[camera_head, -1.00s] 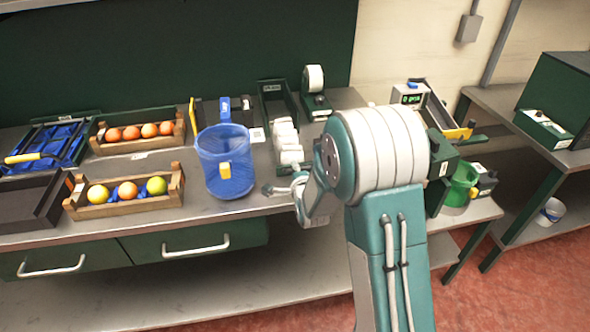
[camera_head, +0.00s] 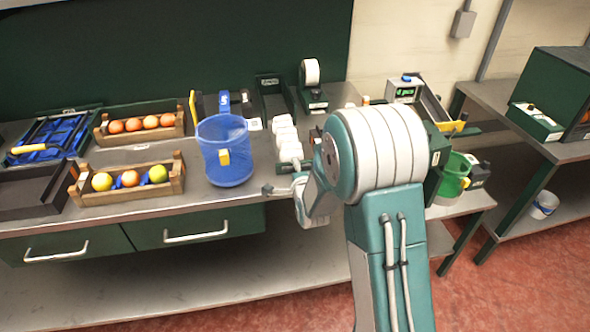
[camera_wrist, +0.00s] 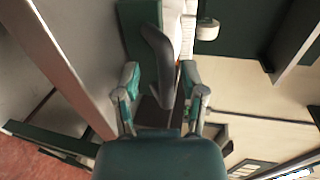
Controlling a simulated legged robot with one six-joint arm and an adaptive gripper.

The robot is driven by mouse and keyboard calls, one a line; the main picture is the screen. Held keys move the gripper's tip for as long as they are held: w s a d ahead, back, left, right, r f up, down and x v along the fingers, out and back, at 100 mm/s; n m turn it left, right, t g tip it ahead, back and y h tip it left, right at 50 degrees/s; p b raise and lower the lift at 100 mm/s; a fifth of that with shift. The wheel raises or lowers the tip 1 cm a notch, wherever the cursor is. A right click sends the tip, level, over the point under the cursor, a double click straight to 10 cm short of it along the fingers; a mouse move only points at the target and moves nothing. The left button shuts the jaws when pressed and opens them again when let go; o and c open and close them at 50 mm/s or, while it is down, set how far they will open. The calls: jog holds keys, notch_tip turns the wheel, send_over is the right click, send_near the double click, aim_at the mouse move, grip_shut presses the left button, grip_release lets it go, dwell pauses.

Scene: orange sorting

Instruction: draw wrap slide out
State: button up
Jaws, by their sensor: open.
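In the wrist view my gripper (camera_wrist: 160,82) is open, with one finger on each side of a dark curved handle (camera_wrist: 157,52). No closed grip on the handle shows. A dark green front (camera_wrist: 137,16) and a white surface lie beyond it. In the head view a row of white pieces (camera_head: 286,138) stands to the right of the blue mesh bin, in front of a dark green tray (camera_head: 272,84). My arm hides most of the gripper and handle there, so I cannot tell how far out the slide sits.
Wooden crates (camera_head: 178,175) of fruit are further left. A tape dispenser (camera_head: 313,84) is at the back. A green mug-like container (camera_head: 455,174) and a display box (camera_head: 404,90) are at right.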

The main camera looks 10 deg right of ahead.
jog(key=shift+r, duration=0.1)
jog(key=v, duration=1.1)
jog(key=shift+s, duration=0.45)
jog(key=s+r+n+g, duration=0.5)
jog(key=s+n, duration=0.4)
jog(key=s, duration=0.3)
jog(key=s+r+n+g, duration=0.4)
jog(key=s+r+n, duration=0.4)
jog(key=s, duration=0.5)
jog(key=shift+d+r+n+g, duration=0.15)
jog(key=shift+d+n+g, duration=0.25)
jog(key=shift+n, duration=0.1)
